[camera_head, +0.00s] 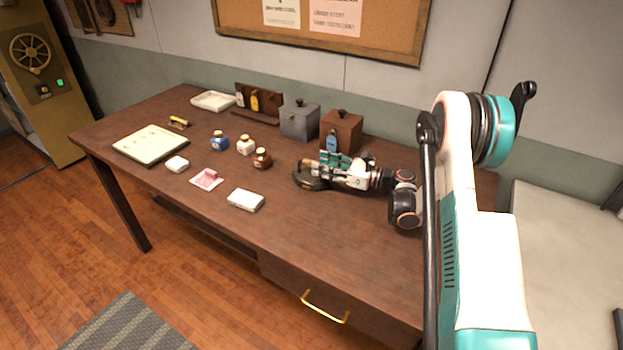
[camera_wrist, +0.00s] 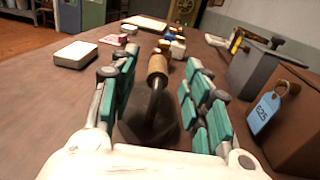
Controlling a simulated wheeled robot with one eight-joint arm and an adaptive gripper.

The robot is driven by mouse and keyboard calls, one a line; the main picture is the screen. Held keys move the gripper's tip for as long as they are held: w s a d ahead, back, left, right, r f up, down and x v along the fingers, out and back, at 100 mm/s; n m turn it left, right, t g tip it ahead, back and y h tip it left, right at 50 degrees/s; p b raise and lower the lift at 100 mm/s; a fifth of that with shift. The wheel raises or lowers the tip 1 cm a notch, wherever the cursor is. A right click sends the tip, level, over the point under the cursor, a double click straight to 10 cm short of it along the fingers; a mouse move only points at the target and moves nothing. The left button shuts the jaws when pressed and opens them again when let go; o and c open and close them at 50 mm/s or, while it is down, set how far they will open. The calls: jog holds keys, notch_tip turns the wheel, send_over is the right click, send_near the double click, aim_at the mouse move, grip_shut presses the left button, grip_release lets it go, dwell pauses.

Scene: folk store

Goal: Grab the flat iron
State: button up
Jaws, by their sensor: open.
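The flat iron (camera_head: 308,182) is dark and stands on the brown wooden table (camera_head: 310,235), right of the middle, partly hidden by my gripper in the head view. In the wrist view the flat iron (camera_wrist: 150,128) shows a dark base with a metal rod and a light wooden grip lying between my fingers. My gripper (camera_head: 318,163) is open, its teal-padded fingers spread to both sides of the handle, with visible gaps in the wrist view (camera_wrist: 162,85). I cannot tell whether any finger touches the iron.
A brown box (camera_head: 342,130) with a blue tag and a grey box (camera_head: 300,120) stand close behind my gripper. Small jars (camera_head: 262,158), a white block (camera_head: 245,200) and a pink paper (camera_head: 207,179) lie to the left. The table's front right is clear.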

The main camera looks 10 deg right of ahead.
jog(key=x, duration=0.2)
jog(key=f+b+x, duration=0.1)
jog(key=shift+w+a, duration=0.2)
jog(key=shift+a, duration=0.15)
jog(key=shift+w+a+r, duration=0.15)
jog(key=shift+w+a, duration=0.05)
jog(key=shift+a, duration=0.1)
grip_shut()
jog(key=shift+r, duration=0.1)
